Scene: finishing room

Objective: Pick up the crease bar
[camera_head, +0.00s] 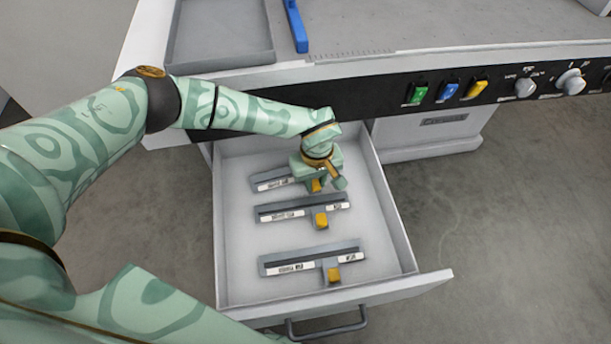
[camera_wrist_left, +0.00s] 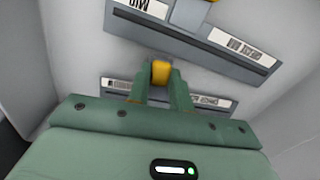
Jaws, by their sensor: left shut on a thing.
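An open drawer (camera_head: 245,236) holds three grey bars, each with a white label and a yellow-tipped tab. My left gripper (camera_head: 318,182) is at the rearmost bar, which I take as the crease bar (camera_head: 272,181); its label is too small to read surely. In the left wrist view, my left gripper (camera_wrist_left: 163,82) is shut on the yellow tab of the crease bar (camera_wrist_left: 222,102), with one finger on each side. The gripper hides part of this bar. I cannot tell whether the bar touches the drawer floor. My right gripper is not in view.
The middle bar (camera_head: 285,214) and front bar (camera_head: 298,267) lie in the same drawer, close by. The drawer walls surround them, with a handle (camera_head: 327,326) in front. Above the drawer is a panel with switches (camera_head: 448,91) and knobs (camera_head: 525,88).

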